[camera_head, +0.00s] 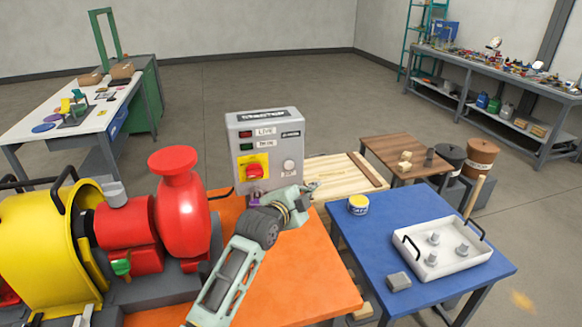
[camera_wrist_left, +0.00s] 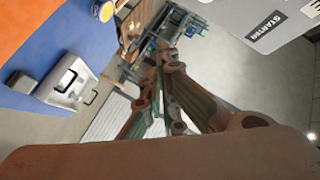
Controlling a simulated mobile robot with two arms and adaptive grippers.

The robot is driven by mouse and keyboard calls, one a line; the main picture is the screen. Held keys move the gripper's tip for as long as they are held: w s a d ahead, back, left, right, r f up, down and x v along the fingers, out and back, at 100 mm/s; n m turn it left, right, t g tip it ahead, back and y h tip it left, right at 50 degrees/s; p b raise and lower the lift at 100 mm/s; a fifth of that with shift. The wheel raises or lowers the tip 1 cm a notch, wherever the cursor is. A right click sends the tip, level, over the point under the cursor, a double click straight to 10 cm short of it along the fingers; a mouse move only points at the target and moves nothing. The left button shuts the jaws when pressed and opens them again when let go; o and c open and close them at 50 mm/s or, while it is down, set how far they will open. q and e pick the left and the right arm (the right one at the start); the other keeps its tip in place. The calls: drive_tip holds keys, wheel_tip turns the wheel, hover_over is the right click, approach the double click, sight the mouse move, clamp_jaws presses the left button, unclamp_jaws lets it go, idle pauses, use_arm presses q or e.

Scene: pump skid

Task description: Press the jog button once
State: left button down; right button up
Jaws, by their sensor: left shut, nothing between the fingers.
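A grey control box (camera_head: 235,125) stands at the back of the orange bench. A pale round button (camera_head: 289,166), which looks like the jog button, is on the lower right of its face, with a small label below too blurred to read. My left gripper (camera_head: 312,187) is shut and empty, its tip just right of and below the button in the picture. I cannot tell the gap in depth. In the left wrist view the closed fingers (camera_wrist_left: 168,60) point past the box (camera_wrist_left: 240,14), and the button does not show. My right gripper is not in view.
A red switch (camera_head: 254,171) on a yellow plate sits left of the button, below red and green lamps. A red and yellow pump (camera_head: 182,215) fills the left. A blue table (camera_head: 370,235) with a white tray (camera_head: 470,262) and a yellow tin (camera_head: 358,205) stands right.

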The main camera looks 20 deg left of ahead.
sight(289, 165)
use_arm(q)
drive_tip(key=shift+w+r, duration=0.25)
drive_tip(key=shift+r, duration=0.15)
drive_tip(key=w+a+b, duration=0.5)
drive_tip(key=w+b, duration=0.1)
drive_tip(key=w, duration=0.1)
drive_tip(key=shift+w, duration=0.15)
idle(0.5)
drive_tip(key=shift+b, duration=0.3)
idle(0.8)
drive_tip(key=shift+w+a, duration=0.25)
drive_tip(key=shift+w, duration=0.1)
